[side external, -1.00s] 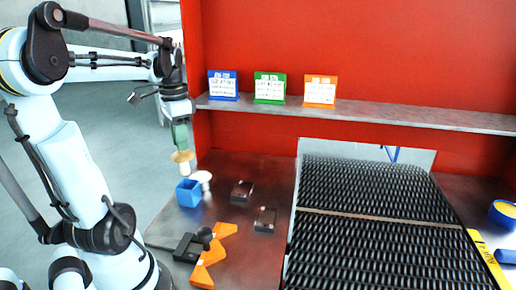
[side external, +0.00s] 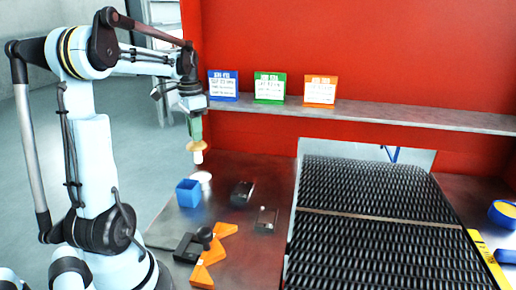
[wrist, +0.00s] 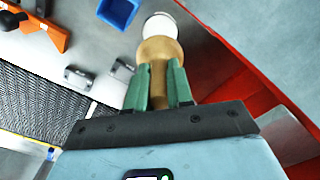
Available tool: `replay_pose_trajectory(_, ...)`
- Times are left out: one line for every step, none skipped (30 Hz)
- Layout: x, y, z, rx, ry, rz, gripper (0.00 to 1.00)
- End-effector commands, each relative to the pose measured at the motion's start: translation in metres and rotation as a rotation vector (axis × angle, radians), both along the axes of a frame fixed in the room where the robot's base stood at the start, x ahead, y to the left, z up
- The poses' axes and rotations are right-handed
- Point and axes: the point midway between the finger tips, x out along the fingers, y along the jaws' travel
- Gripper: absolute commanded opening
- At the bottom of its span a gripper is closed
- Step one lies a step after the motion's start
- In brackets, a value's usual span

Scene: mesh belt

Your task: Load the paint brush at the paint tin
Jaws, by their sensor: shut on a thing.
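My gripper (side external: 196,128) has green fingers and is shut on the paint brush (side external: 198,147), which has a tan, bulging body and a pale tip pointing down. In the wrist view the brush (wrist: 158,50) stands out between the green fingers (wrist: 158,85), its white end away from me. The brush hangs in the air above the left part of the bench. A small whitish round vessel (side external: 202,178) stands below the brush tip, apart from it; it may be the paint tin, but its contents cannot be made out. An open blue box (side external: 188,193) stands beside it.
Two small dark blocks (side external: 242,192) (side external: 266,218) lie to the right on the bench. An orange holder (side external: 213,256) with a black part is in front. The mesh belt (side external: 370,225) fills the right. A shelf (side external: 400,117) with three signs runs along the red wall.

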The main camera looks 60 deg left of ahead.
Motion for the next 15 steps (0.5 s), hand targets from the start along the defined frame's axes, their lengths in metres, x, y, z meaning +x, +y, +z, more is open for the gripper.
replay_pose_trajectory(0.000, 0.000, -0.005, 0.000, 0.000, 0.000, 0.00)
replay_pose_trajectory(0.000, 0.000, -0.008, 0.000, 0.000, 0.000, 0.00)
replay_pose_trajectory(0.000, 0.000, -0.013, 0.000, 0.000, 0.000, 0.00)
replay_pose_trajectory(0.000, 0.000, -0.016, 0.000, 0.000, 0.000, 0.00)
replay_pose_trajectory(0.000, 0.000, -0.019, 0.000, 0.000, 0.000, 0.00)
replay_pose_trajectory(0.000, 0.000, -0.023, 0.000, 0.000, 0.000, 0.00)
replay_pose_trajectory(0.000, 0.000, -0.026, 0.000, 0.000, 0.000, 0.00)
replay_pose_trajectory(0.000, 0.000, -0.029, 0.000, 0.000, 0.000, 0.00)
replay_pose_trajectory(0.000, 0.000, -0.032, 0.000, 0.000, 0.000, 0.00)
replay_pose_trajectory(0.000, 0.000, -0.035, 0.000, 0.000, 0.000, 0.00)
replay_pose_trajectory(0.000, 0.000, -0.037, 0.000, 0.000, 0.000, 0.00)
replay_pose_trajectory(0.000, 0.000, -0.039, 0.000, 0.000, 0.000, 0.00)
replay_pose_trajectory(0.000, 0.000, -0.041, 0.000, 0.000, 0.000, 0.00)
replay_pose_trajectory(0.000, 0.000, -0.043, 0.000, 0.000, 0.000, 0.00)
replay_pose_trajectory(0.000, 0.000, -0.045, 0.000, 0.000, 0.000, 0.00)
